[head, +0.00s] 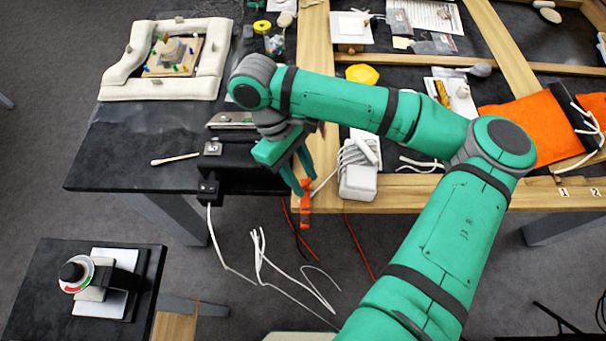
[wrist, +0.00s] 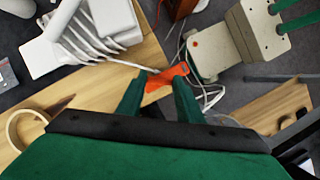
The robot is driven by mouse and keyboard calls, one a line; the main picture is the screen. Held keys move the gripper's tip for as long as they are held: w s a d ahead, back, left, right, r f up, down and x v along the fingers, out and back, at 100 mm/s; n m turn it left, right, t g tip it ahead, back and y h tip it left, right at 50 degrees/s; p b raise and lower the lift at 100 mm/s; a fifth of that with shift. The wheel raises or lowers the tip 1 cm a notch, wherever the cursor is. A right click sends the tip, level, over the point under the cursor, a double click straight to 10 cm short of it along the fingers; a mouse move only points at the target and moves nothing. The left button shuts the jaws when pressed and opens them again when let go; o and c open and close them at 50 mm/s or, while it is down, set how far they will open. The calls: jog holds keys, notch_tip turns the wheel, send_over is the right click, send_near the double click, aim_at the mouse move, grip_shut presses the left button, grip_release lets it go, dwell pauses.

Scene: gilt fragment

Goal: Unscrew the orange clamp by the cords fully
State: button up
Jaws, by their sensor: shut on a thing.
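The orange clamp (head: 305,204) is at the front edge of the wooden-framed table, close to the white corded block. In the head view it hangs upright at the edge, its lower end past the wood. My gripper (head: 302,190) reaches down to it from above, its two green fingers on either side of its upper part. In the wrist view the clamp (wrist: 166,78) lies between the fingertips of my gripper (wrist: 160,88), which is shut on it. Part of the clamp is hidden behind the fingers. The white cords (wrist: 88,40) run close beside it.
A white block wrapped in cords (head: 358,182) stands just right of the clamp. A black box (head: 240,178) is to the left. Red and white cables (head: 298,240) hang below the edge. A small black table (head: 40,300) stands at lower left.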

jog(key=shift+a+n, duration=0.1)
jog(key=shift+n, duration=0.4)
jog(key=shift+t, duration=0.3)
jog(key=o, duration=1.1)
jog(key=shift+w, duration=0.1)
